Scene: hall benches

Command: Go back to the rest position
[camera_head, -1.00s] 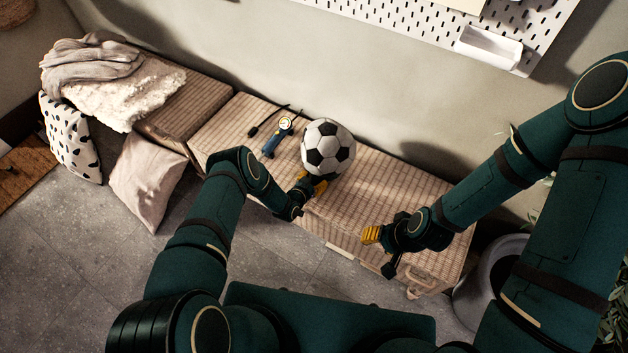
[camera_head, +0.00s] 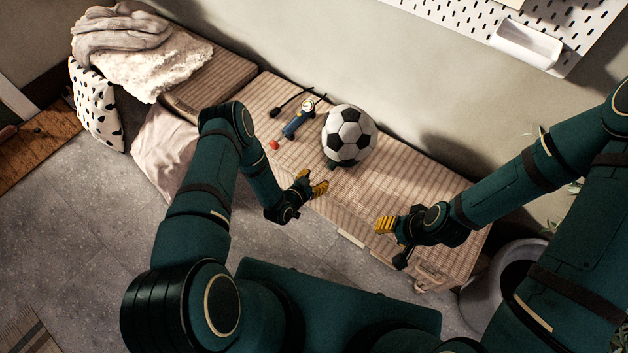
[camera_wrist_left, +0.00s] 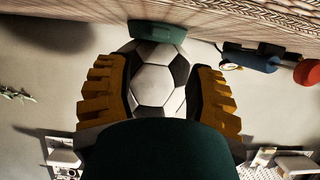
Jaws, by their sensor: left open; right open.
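My left gripper (camera_head: 312,186) is open and empty, just off the front edge of the wicker bench (camera_head: 408,186). A black and white football (camera_head: 349,135) rests on the bench, apart from the gripper, on a small dark green base. In the left wrist view the ball (camera_wrist_left: 158,78) shows beyond and between the two yellow-padded fingers, with the green base (camera_wrist_left: 157,31) against the bench. My right gripper (camera_head: 385,224) is open and empty near the front right part of the bench.
A blue hand pump with a gauge (camera_head: 298,119) lies left of the ball, with a red piece (camera_head: 274,145) by it. Blankets (camera_head: 140,60) and cushions (camera_head: 165,150) are at the left. A grey bin (camera_head: 481,297) stands at the right. The floor in front is clear.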

